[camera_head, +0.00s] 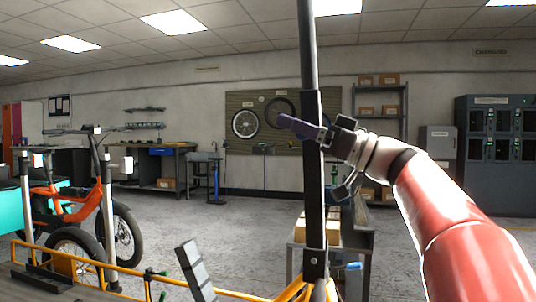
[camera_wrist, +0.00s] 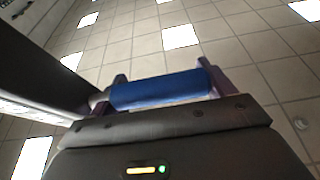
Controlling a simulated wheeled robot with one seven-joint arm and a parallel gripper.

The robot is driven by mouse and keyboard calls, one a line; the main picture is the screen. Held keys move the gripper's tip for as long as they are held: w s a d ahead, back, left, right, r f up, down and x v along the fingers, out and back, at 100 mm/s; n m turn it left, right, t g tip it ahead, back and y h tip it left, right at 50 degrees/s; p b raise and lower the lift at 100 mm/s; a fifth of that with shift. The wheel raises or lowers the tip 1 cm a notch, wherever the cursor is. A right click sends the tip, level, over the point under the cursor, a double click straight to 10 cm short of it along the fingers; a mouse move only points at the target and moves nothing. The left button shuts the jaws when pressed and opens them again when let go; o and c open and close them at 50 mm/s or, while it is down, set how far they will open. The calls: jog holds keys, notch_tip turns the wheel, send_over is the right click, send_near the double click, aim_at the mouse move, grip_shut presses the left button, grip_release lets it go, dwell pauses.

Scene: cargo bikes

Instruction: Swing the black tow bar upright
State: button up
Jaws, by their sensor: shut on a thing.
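The black tow bar (camera_head: 313,180) rises from a bolted bracket on a yellow frame (camera_head: 292,293). It stands close to vertical, its thinner top running out of the head view. My gripper (camera_head: 303,128) is at its upper part, with purple fingers across it, reached from the right. In the wrist view the fingers are closed around a blue cylindrical grip (camera_wrist: 160,90). The grip joins a dark bar on the left. In the head view I cannot make out the blue grip.
An orange cargo bike (camera_head: 75,205) stands at left behind a yellow rail (camera_head: 70,262). A low table with boxes (camera_head: 350,237) is just behind the bar. A grey block (camera_head: 195,270) stands in front. Open floor (camera_head: 235,222) lies between bike and bar.

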jog(key=shift+s+d+r, duration=0.15)
jog(key=shift+s+d, duration=0.1)
jog(key=shift+d, duration=0.55)
jog(key=o, duration=1.1)
jog(key=shift+a, duration=0.1)
jog(key=v, duration=0.8)
jog(key=shift+b, duration=0.3)
